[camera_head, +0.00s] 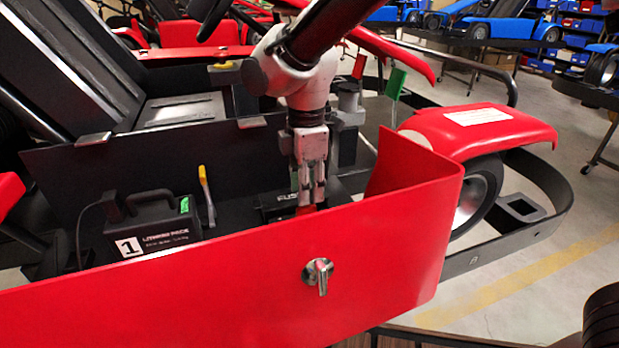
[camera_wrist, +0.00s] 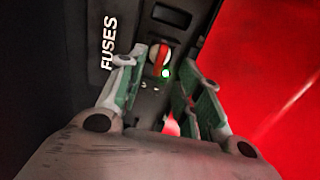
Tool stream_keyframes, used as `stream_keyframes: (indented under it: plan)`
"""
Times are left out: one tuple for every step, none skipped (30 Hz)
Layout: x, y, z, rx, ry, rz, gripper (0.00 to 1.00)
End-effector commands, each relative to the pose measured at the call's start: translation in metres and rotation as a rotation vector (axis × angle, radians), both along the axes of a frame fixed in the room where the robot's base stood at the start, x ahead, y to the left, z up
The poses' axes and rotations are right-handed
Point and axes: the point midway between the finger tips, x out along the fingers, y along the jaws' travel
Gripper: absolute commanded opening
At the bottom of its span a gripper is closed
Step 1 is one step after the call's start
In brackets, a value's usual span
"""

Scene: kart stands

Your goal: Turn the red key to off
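The red key (camera_wrist: 159,60) sits in a round pale switch on a black panel in the wrist view, its grip running nearly up and down in the picture. My gripper (camera_wrist: 158,75) is open, with one green-padded finger on each side of the key and a gap to each. In the head view my gripper (camera_head: 309,203) points down behind the red side panel, beside the black fuse box (camera_head: 272,207). A bit of red shows by the fingertips there, mostly hidden.
The kart's red side panel (camera_head: 230,285) stands in front of my gripper, with a silver latch (camera_head: 318,272) on it. A black battery pack (camera_head: 150,225) and a yellow-handled lever (camera_head: 206,190) stand left of the fuse box. The red fender (camera_head: 475,127) is at right.

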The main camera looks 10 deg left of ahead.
Motion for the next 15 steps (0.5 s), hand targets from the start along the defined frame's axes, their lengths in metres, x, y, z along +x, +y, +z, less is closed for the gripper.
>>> stream_keyframes:
  plan:
    - [0.0, -0.001, -0.009, -0.005, 0.002, -0.001, 0.35]
    - [0.0, -0.001, -0.015, -0.004, 0.002, -0.001, 0.35]
    - [0.0, -0.001, -0.021, -0.005, 0.002, -0.001, 0.35]
    - [0.0, -0.001, -0.026, -0.004, 0.002, -0.001, 0.35]
    - [0.0, -0.001, -0.031, -0.004, 0.002, -0.001, 0.35]
    - [0.0, -0.001, -0.038, -0.005, 0.002, -0.001, 0.35]
    - [0.0, -0.001, -0.042, -0.003, 0.002, -0.002, 0.35]
    - [0.0, -0.001, -0.045, -0.003, 0.002, -0.002, 0.35]
    - [0.0, -0.001, -0.05, -0.003, 0.002, -0.002, 0.35]
    - [0.0, 0.0, -0.053, -0.002, 0.001, -0.002, 0.35]
    - [0.0, 0.0, -0.056, -0.002, 0.001, -0.002, 0.35]
    - [0.0, -0.001, -0.058, -0.002, 0.001, -0.002, 0.35]
    - [0.0, -0.001, -0.06, -0.002, 0.001, -0.002, 0.35]
    - [0.0, -0.001, -0.061, -0.002, 0.001, -0.002, 0.35]
    - [0.0, 0.0, -0.062, -0.001, 0.0, -0.002, 0.35]
